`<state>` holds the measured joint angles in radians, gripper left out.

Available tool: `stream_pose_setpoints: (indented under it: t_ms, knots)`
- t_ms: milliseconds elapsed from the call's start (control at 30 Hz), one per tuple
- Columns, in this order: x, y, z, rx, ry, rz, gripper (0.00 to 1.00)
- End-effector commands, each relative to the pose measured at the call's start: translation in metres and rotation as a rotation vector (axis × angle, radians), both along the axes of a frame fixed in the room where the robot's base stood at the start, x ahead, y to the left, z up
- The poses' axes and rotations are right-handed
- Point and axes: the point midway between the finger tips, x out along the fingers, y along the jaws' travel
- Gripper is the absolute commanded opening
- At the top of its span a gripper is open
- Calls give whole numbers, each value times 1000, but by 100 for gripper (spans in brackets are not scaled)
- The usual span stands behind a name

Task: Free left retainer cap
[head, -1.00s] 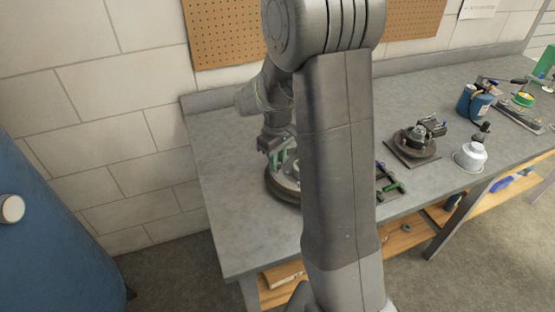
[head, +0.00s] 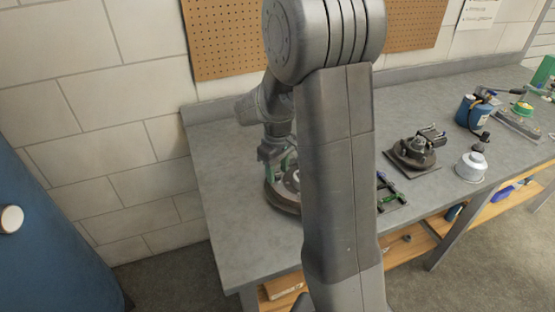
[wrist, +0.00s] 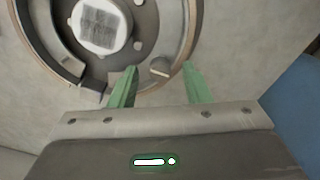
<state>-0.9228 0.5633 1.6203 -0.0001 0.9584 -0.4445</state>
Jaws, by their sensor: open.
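The round brake assembly (head: 283,205) lies on the left part of the bench, partly hidden behind my arm in the head view. In the wrist view its dark plate with a brown rim (wrist: 192,22) fills the upper left, with a pale hub (wrist: 99,25) at its middle. A small round cap with a slot (wrist: 160,69), seemingly a retainer cap, sits near the rim. My gripper (wrist: 160,67) is open, with one green finger on each side of this cap. Both fingers look apart from it; their exact height above the plate cannot be told.
Further right are another hub assembly (head: 415,150), a white metal pot (head: 471,166) and a blue canister (head: 473,112). The bench's left end (head: 225,180) is clear. A blue cabinet (head: 45,230) stands at the left.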

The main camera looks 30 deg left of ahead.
Motion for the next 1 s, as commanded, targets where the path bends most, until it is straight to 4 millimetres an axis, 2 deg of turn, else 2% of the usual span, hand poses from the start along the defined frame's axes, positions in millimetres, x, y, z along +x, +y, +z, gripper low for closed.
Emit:
stream_pose_setpoints:
  t_ms: [167, 400, 600, 800, 1000]
  knots:
    - [1, 1, 26, 5, -4, 0, 43]
    - [1, 1, 82, 6, -4, 0, 43]
    - [0, 1, 118, 3, -3, 0, 43]
    - [0, 0, 134, 2, -1, 0, 43]
    - [0, 0, 136, 1, -1, 0, 43]
